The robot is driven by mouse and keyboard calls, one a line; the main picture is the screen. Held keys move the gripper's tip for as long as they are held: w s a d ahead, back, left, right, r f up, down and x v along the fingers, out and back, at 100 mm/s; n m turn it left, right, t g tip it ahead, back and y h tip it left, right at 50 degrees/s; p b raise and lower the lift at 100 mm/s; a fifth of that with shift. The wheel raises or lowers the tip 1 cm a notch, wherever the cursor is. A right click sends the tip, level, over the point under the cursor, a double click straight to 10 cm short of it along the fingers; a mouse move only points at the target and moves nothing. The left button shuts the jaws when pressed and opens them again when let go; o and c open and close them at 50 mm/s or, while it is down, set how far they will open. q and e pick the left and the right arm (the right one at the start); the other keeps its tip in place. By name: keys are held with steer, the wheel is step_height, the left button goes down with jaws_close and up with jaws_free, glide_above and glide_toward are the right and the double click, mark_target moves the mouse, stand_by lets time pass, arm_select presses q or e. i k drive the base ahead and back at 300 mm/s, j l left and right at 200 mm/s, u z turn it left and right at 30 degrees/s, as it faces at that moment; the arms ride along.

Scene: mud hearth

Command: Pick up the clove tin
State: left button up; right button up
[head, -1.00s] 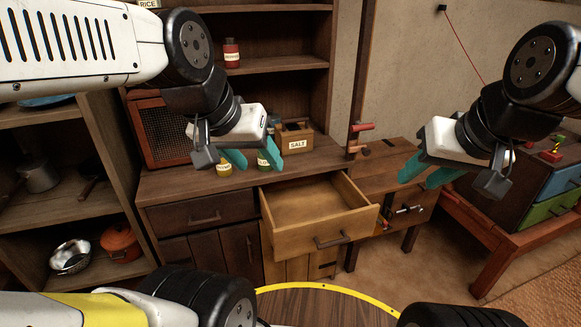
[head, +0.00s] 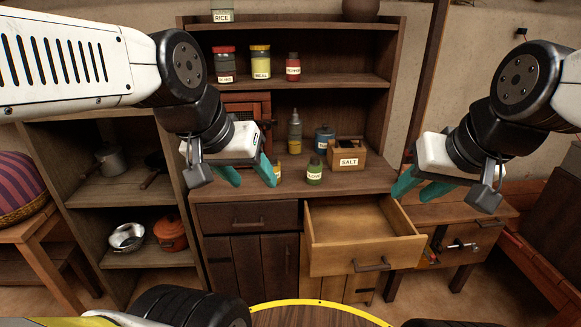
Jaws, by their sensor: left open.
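A small green tin (head: 314,172) stands on the counter of the wooden cabinet, left of the salt box; its tiny label seems to read clove. A yellow labelled jar (head: 277,173) stands to its left, close to my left gripper in the picture. My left gripper (head: 249,176) is open and empty, in front of the cabinet and to the left of the green tin. My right gripper (head: 420,188) is open and empty, to the right of the salt box in the picture.
An empty drawer (head: 364,243) is pulled out below the counter. The salt box (head: 346,155), a blue canister (head: 324,138) and a tall bottle (head: 295,132) stand behind or beside the tin. A shelf above holds a red jar (head: 292,68) and others.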

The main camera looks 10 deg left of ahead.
mark_target(314, 174)
steer(key=i+l+u, duration=0.65)
steer(key=u, duration=0.2)
steer(key=i+l, duration=0.05)
